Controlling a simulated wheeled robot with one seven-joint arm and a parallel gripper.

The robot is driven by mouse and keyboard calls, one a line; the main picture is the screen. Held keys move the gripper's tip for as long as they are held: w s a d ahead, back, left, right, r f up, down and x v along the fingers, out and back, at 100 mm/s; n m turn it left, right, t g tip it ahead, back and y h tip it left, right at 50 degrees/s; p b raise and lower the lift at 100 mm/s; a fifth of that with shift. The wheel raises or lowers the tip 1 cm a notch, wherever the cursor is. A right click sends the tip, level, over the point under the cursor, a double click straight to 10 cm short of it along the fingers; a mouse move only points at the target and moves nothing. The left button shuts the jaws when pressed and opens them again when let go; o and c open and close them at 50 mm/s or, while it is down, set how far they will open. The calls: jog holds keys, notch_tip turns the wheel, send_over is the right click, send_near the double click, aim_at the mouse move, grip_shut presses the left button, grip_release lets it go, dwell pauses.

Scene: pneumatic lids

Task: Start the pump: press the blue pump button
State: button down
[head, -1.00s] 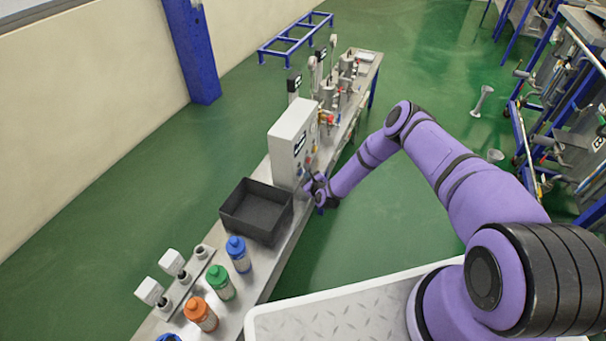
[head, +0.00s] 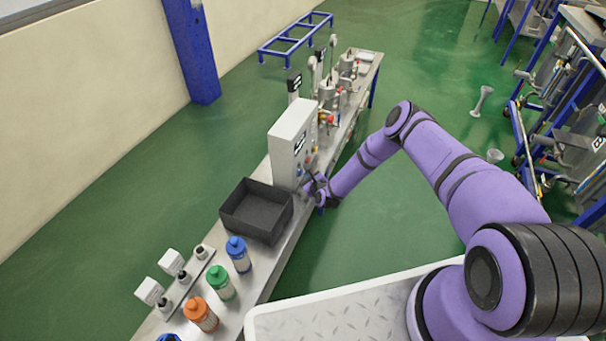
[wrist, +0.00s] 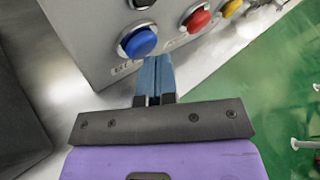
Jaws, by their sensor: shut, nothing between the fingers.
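The blue pump button (wrist: 138,42) is a round blue cap in a metal ring on the face of the grey control box (wrist: 90,30). The control box (head: 290,140) also stands on the bench in the head view. My gripper (wrist: 155,62) is shut and empty, its blue fingers pointing at the box face. In the wrist view the fingertips appear just below and right of the blue button; I cannot tell whether they touch the box. In the head view my gripper (head: 308,183) is beside the lower front of the box, partly hidden by my wrist.
A red button (wrist: 197,19) and a yellow button (wrist: 232,8) sit right of the blue one. A black open bin (head: 256,212) stands near the box. Blue (head: 238,254), green (head: 221,283) and orange bottles (head: 201,314) line the bench.

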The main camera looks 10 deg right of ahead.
jog(key=shift+w+a, duration=0.1)
jog(key=shift+a, duration=0.05)
dwell(0.5)
jog(key=shift+w+a, duration=0.15)
jog(key=shift+a, duration=0.1)
jog(key=shift+r, duration=0.1)
jog(key=shift+d, duration=0.2)
dwell(0.5)
jog(key=s+d, duration=0.4)
jog(key=d, duration=0.1)
dwell(0.5)
jog(key=shift+w, duration=0.1)
dwell(1.1)
